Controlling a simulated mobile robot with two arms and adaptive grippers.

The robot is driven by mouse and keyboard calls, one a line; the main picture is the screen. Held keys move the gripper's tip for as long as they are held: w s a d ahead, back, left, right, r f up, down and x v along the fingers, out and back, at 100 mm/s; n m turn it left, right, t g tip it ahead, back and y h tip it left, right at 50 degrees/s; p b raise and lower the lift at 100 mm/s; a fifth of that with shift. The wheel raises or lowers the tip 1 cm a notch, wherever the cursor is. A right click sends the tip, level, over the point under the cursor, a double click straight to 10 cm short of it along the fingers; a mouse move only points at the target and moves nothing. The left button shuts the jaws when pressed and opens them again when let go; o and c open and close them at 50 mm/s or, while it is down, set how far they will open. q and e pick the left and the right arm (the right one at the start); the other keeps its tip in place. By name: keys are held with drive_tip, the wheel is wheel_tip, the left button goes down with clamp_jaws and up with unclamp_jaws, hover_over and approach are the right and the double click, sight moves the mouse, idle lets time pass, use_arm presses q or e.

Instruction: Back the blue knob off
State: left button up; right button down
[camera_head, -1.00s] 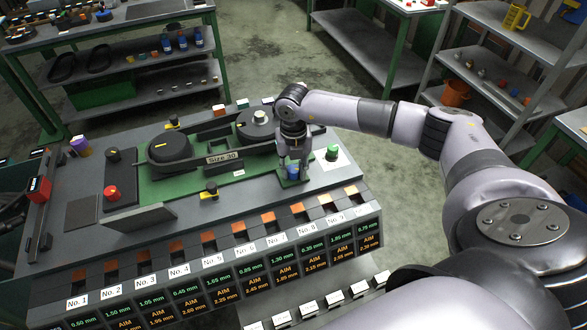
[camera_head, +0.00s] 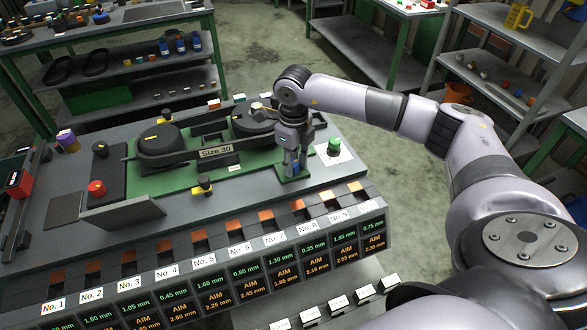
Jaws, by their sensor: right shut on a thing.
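The blue knob (camera_head: 292,169) sits on a small green pad at the right end of the green fixture plate (camera_head: 180,178) on the workbench. My right gripper (camera_head: 293,163) points straight down over it, with its fingers shut around the knob. The fingers hide most of the knob; only a bit of blue shows between them. My left gripper is not in view.
A green button (camera_head: 333,149) on a white plate stands just right of my gripper. A "Size 30" block (camera_head: 216,153), dark round parts (camera_head: 158,142) and a black-and-yellow knob (camera_head: 204,183) lie to the left. Numbered slots (camera_head: 235,235) line the front edge.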

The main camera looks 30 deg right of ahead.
sight(294, 162)
drive_tip(key=n+b, duration=0.4)
drive_tip(key=n, duration=0.2)
drive_tip(key=shift+w+d+n, duration=0.1)
drive_tip(key=shift+w+n, duration=0.05)
drive_tip(key=shift+n, duration=0.15)
drive_tip(key=n+b, duration=0.2)
drive_tip(key=n, duration=0.1)
drive_tip(key=shift+w+r+n+b, duration=0.1)
drive_tip(key=shift+n+b, duration=0.55)
drive_tip(key=shift+n, duration=0.75)
drive_tip(key=c, duration=1.2)
unclamp_jaws()
drive_tip(key=shift+c, duration=0.2)
wheel_tip(294, 162, up, 12)
